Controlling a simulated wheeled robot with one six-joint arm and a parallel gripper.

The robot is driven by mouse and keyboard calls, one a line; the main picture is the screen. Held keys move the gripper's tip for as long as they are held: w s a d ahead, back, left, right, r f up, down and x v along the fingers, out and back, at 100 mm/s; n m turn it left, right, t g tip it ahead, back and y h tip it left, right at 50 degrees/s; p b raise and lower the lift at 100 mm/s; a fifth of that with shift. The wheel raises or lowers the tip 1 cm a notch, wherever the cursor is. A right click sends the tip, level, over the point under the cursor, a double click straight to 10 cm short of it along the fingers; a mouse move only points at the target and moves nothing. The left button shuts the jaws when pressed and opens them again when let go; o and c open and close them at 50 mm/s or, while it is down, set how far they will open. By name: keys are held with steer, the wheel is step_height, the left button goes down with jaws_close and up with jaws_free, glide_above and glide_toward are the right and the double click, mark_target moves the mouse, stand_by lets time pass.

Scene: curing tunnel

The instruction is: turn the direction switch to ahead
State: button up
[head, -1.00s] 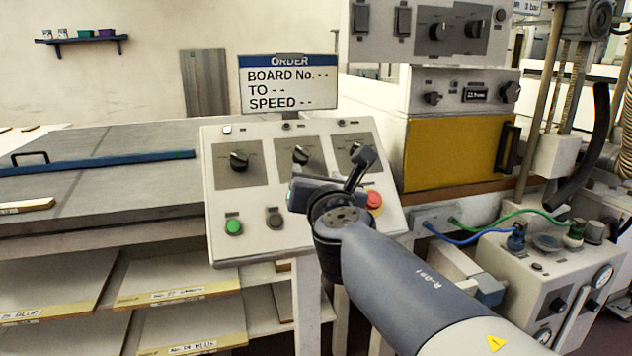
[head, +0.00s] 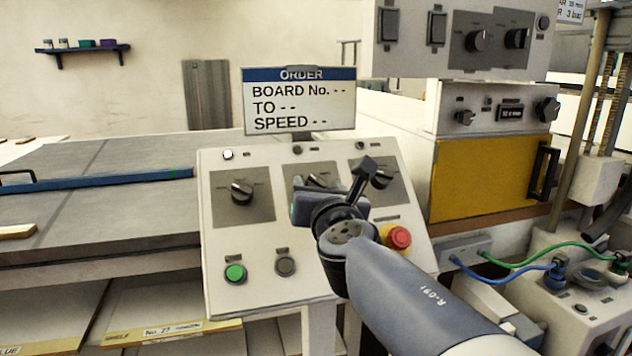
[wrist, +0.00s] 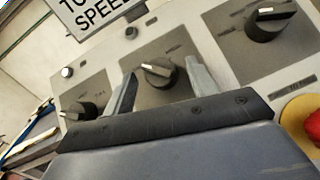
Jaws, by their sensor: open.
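A sloping control panel (head: 220,285) carries three black rotary switches: left (head: 242,192), middle (head: 319,180) and right (head: 381,179). Their labels are too small to read, so I cannot tell which is the direction switch. My gripper (head: 331,190) is in front of the middle switch and partly hides it in the head view. In the wrist view my gripper (wrist: 162,84) is open, with a finger on each side of the middle switch (wrist: 158,72). The fingers look apart from the knob. The left switch (wrist: 84,110) and right switch (wrist: 268,22) also show there.
A red stop button (head: 399,238) sits right of my gripper, with green (head: 235,273) and dark (head: 285,266) buttons at lower left. An order sign (head: 300,102) stands behind the panel. A yellow-fronted unit (head: 482,180) is at right.

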steer(key=shift+c, duration=0.2)
steer(key=c, duration=0.9)
